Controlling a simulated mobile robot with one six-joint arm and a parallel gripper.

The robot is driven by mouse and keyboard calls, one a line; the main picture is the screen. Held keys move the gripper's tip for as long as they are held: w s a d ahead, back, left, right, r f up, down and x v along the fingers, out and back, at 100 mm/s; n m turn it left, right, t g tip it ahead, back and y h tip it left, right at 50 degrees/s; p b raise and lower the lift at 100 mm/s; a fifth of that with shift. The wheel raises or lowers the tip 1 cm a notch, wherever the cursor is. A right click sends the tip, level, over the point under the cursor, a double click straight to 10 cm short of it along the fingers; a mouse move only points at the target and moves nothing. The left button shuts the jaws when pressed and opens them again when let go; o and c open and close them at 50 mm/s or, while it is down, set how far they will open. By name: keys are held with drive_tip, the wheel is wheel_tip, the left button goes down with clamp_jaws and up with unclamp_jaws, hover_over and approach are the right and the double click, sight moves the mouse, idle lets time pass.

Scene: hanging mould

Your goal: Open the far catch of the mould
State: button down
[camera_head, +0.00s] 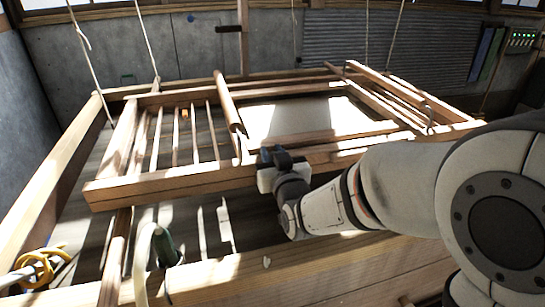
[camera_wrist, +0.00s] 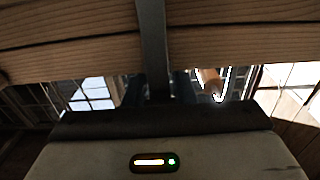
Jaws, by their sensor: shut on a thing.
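The mould (camera_head: 190,178) is a wooden frame with slatted sides and a pale sheet (camera_head: 300,117) in its middle, hung on ropes over a wooden vat. My gripper (camera_head: 278,158) is at the near long beam of the mould, just right of its middle. In the wrist view, my gripper (camera_wrist: 160,92) has its dark blue fingers on either side of a dark grey strip (camera_wrist: 153,40), seemingly a catch, which runs up across the wooden beams. The jaws are shut on it. Their contact is mostly hidden by the gripper body.
A rounded wooden bar (camera_head: 227,100) leans on the mould left of my gripper. Below are the vat's front beam (camera_head: 250,275), a pale curved pipe (camera_head: 142,262) and a yellow coil (camera_head: 40,268).

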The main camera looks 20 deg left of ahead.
drive_tip(key=shift+s+d+f+t+y+b, duration=0.25)
drive_tip(key=shift+t+b, duration=0.25)
drive_tip(key=shift+b, duration=1.45)
drive_tip(key=shift+s+d+f+t+y+b, duration=0.1)
drive_tip(key=shift+s+t+y+b, duration=0.35)
drive_tip(key=shift+b, duration=1.45)
drive_tip(key=shift+r+t+b, duration=0.1)
drive_tip(key=shift+t+b, duration=0.15)
drive_tip(key=shift+b, duration=0.65)
drive_tip(key=shift+d+r, duration=0.1)
drive_tip(key=shift+s+r+b, duration=0.1)
drive_tip(key=shift+r+b, duration=0.05)
drive_tip(key=shift+b, duration=0.15)
drive_tip(key=c, duration=1.3)
unclamp_jaws()
drive_tip(key=shift+r, duration=0.15)
wheel_tip(320, 180, up, 10)
drive_tip(key=p, duration=0.2)
drive_tip(key=shift+p, duration=0.3)
drive_tip(key=shift+o, duration=0.2)
